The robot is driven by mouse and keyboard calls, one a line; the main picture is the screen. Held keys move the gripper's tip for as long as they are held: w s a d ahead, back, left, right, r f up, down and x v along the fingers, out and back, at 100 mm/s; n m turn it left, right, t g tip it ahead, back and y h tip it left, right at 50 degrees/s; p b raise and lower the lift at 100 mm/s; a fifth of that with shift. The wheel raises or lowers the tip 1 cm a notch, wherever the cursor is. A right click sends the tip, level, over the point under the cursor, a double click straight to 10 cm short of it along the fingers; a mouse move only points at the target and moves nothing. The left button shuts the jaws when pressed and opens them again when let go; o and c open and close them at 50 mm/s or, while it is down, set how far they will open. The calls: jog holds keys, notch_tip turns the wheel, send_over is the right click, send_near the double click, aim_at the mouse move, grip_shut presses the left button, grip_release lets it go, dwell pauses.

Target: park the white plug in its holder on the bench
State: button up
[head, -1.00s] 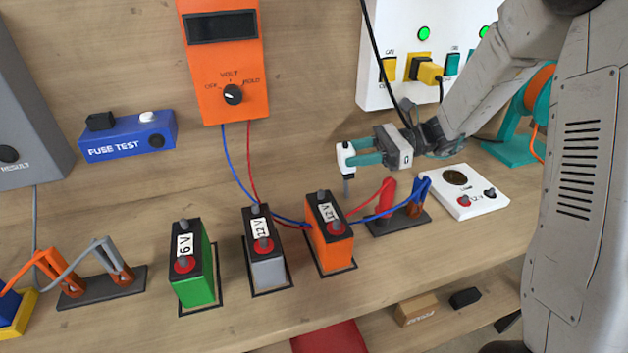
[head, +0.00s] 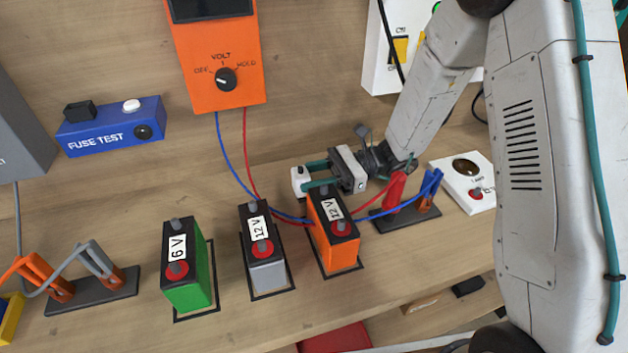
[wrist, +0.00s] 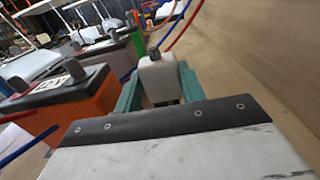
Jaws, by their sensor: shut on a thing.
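My gripper (head: 306,180) has teal fingers and is shut on the white plug (head: 298,182). In the head view the plug is just above and behind the gap between the grey 12 V battery (head: 266,272) and the orange 12 V battery (head: 340,252). In the wrist view the white plug (wrist: 160,80) sits between the fingers of my gripper (wrist: 160,92), with a dark stub on top. The plug's lower end is hidden. I cannot make out its holder in either view.
A green 6 V battery (head: 190,282) stands left of the grey one. Red and blue leads run from the orange meter (head: 214,62) behind the batteries to a clip stand (head: 404,218). A white lamp box (head: 462,172) stands at right. Bench space behind the green battery is clear.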

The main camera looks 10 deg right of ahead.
jog(key=shift+d+f, duration=0.1)
jog(key=shift+f, duration=0.65)
jog(key=o, duration=1.1)
jog(key=v, duration=0.7)
jog(key=shift+d, duration=0.3)
